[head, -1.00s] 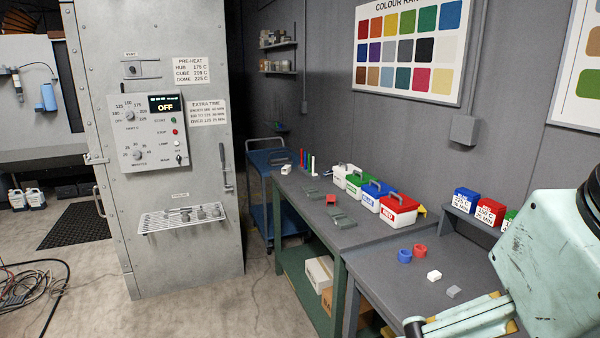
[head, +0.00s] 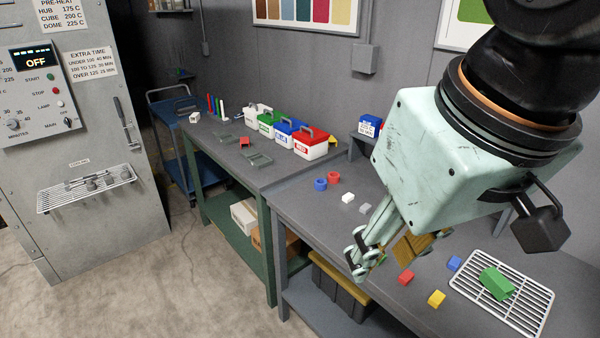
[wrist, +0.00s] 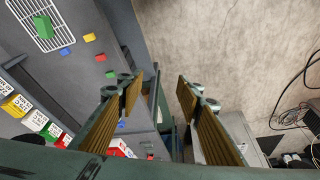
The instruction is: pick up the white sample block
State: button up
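My gripper (head: 387,256) is above the front part of the bench, to the right of and nearer than the white block in the head view. In the wrist view my gripper (wrist: 160,92) has its two ribbed brown pads wide apart with nothing between them. I cannot make out the white block in the wrist view.
Red (head: 405,278), yellow (head: 436,299) and blue (head: 454,264) blocks lie near a white wire rack (head: 535,312) holding a green piece (head: 496,283). Lidded boxes, including a red one (head: 312,150), stand on the green-framed table. The oven (head: 80,130) is at left.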

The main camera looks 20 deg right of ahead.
jog(key=w+d+r+m+g+p, duration=0.1)
jog(key=w+d+r+m, duration=0.15)
jog(key=w, duration=0.65)
jog(key=w+d+r+m+p, duration=0.1)
jog(key=w+r+p, duration=0.15)
jog(key=w, duration=0.65)
jog(key=m+g+p, duration=0.3)
jog(key=m+p, duration=0.3)
jog(key=m, duration=0.4)
send_over(348, 195)
notch_tip(348, 195, down, 30)
jog(key=r, duration=0.1)
jog(key=shift+s+f+n, duration=0.1)
jog(key=shift+f+n, duration=0.15)
jog(key=shift+f, duration=0.05)
jog(key=shift+f, duration=0.15)
jog(key=shift+f, duration=4.15)
